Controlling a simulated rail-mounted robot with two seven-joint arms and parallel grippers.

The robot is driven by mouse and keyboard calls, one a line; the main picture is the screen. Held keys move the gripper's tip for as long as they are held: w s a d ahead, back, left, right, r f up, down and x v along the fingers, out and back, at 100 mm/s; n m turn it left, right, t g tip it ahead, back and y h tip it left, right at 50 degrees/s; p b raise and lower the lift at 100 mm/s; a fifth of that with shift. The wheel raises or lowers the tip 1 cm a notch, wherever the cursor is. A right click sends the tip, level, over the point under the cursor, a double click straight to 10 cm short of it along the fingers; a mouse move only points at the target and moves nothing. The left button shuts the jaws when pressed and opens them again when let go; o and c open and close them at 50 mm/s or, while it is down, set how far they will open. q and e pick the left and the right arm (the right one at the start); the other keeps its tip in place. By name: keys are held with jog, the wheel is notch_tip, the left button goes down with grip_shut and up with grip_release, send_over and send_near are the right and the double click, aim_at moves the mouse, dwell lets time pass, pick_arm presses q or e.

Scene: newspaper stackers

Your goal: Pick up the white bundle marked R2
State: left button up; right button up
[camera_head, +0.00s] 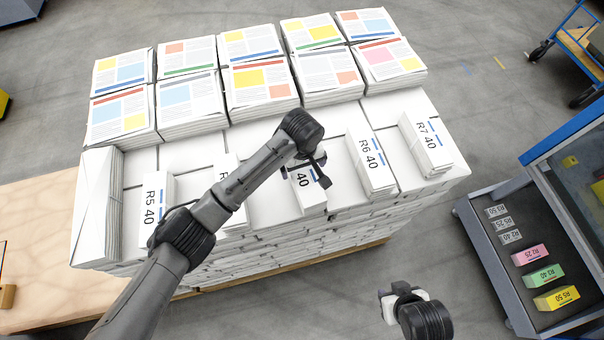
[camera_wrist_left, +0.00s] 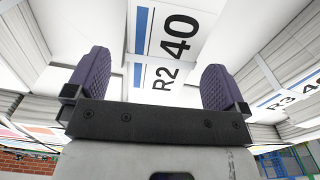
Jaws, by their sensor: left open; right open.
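The white bundle marked R2 (camera_wrist_left: 172,22) shows in the left wrist view with "R2 40" and a blue bar on its face. In the head view the matching bundle (camera_head: 310,201) shows only its "40", the rest covered by my left gripper (camera_head: 310,170). My left gripper is open over this bundle. In the left wrist view the label lies between the two purple fingers of the gripper (camera_wrist_left: 155,82). I cannot tell whether they touch it. My right gripper (camera_head: 402,292) is open and empty, in front of the stack.
Bundles R5 (camera_head: 156,200), R6 (camera_head: 371,165) and R7 (camera_head: 426,145) stand along the front of the stack. Bundle R3 (camera_wrist_left: 285,98) shows in the left wrist view. Printed newspaper stacks (camera_head: 255,85) lie behind. A blue-framed cart (camera_head: 475,235) with coloured bundles stands right.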

aim_at(302, 170)
pick_arm(q)
jog(key=shift+s+f+p, duration=0.2)
jog(key=shift+f+p, duration=0.35)
jog(key=shift+f, duration=2)
jog(key=shift+c, duration=0.2)
jog(key=shift+r, duration=0.15)
jog(key=c, duration=1.6)
